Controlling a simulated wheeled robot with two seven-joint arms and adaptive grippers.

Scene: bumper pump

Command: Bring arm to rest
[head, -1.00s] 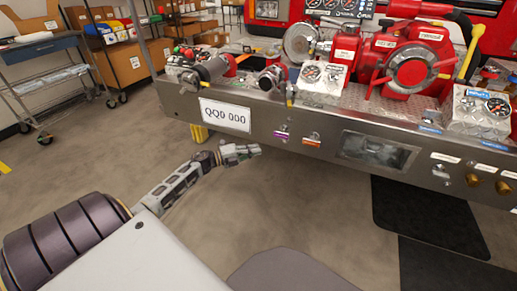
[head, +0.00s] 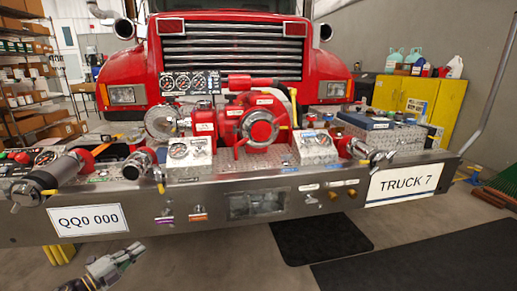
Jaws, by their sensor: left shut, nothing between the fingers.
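My left gripper (head: 128,251) shows at the bottom left of the head view, in front of and below the truck's bumper (head: 290,197). Its fingers are shut and empty, apart from the bumper as far as I can tell. Only the gripper and a short piece of the wrist show; the rest of the left arm is out of the picture. My right gripper is not in view.
A red pump (head: 258,125) with gauges and valves sits on the bumper deck. The number plate (head: 87,220) hangs just above my left gripper. Dark mats (head: 320,238) lie on the floor to the right. Open floor lies below the bumper.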

